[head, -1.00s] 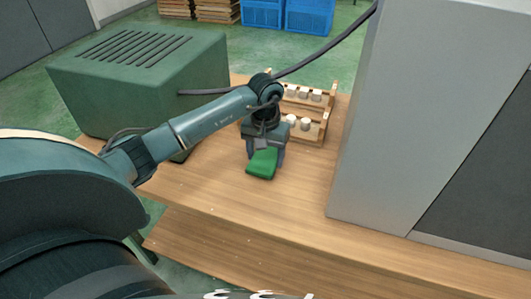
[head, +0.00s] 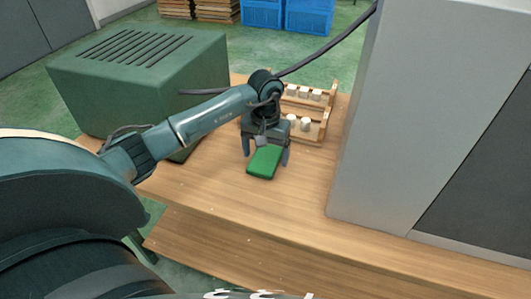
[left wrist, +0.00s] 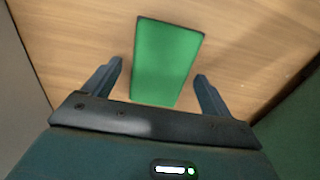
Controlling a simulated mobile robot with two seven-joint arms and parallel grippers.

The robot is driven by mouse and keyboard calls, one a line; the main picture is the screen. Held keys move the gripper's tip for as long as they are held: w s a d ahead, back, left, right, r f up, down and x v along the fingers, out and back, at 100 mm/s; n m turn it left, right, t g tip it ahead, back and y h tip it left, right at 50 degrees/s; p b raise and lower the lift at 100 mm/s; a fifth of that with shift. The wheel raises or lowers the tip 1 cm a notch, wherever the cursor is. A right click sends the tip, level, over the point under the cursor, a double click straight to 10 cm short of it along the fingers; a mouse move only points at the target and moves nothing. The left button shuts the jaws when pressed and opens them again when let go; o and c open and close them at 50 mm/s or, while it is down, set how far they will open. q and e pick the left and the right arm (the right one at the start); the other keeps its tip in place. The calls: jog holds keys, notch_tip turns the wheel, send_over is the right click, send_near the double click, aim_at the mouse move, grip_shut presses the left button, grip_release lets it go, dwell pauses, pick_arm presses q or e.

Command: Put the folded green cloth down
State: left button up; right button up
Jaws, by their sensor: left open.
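The folded green cloth (head: 264,162) lies flat on the wooden bench top (head: 215,190). It also shows in the left wrist view (left wrist: 166,62) as a green block with dark edges, between and beyond the fingertips. My right gripper is not in view.
A wooden rack (head: 318,112) with several white pieces stands behind the left gripper. A green slotted box (head: 140,75) is at the left, a tall grey cabinet (head: 400,110) at the right. The bench front is clear.

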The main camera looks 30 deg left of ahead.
aim_at(265, 157)
pick_arm(q)
notch_tip(265, 157, up, 11)
jog(key=shift+r+b, duration=0.2)
jog(key=shift+b, duration=0.15)
dwell(0.4)
